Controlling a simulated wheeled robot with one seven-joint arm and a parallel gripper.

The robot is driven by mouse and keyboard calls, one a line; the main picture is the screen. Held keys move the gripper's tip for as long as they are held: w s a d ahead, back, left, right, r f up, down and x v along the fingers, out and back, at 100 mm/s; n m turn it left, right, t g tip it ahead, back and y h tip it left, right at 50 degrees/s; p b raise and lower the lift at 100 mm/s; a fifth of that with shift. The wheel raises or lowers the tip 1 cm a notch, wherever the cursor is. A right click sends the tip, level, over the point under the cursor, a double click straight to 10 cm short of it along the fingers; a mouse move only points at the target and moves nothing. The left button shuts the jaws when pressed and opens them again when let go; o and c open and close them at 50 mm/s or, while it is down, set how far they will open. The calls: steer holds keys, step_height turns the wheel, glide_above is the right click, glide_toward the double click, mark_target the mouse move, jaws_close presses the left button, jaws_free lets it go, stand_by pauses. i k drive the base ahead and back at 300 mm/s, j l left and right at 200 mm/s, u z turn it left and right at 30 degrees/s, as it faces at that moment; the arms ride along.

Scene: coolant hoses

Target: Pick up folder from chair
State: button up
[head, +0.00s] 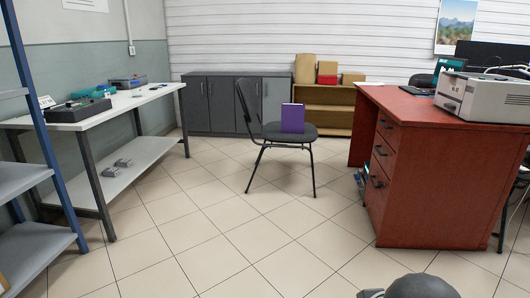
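A purple folder (293,118) stands upright on the seat of a dark grey chair (262,131) in the middle of the room. The chair has thin black legs, and its backrest is on the left side, seen nearly edge-on. The folder's broad face is towards me, and nothing covers it. My gripper is not in view. A dark rounded part at the bottom edge, right of centre, looks like part of my own arm, well apart from the chair and folder.
A red-brown desk (420,170) with a printer (484,97) stands on the right. A white workbench (100,108) and a blue-framed shelf (34,240) line the left. Grey cabinets (210,105) and a low wooden shelf (328,117) stand behind. The tiled floor (240,235) before the chair is clear.

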mark_target(293, 114)
steer(key=i, duration=2.3)
steer(key=i+z, duration=0.1)
steer(key=i, duration=0.7)
steer(key=i+j, duration=0.15)
steer(key=i, duration=0.6)
steer(key=i+j+z, duration=0.15)
steer(key=i, duration=0.65)
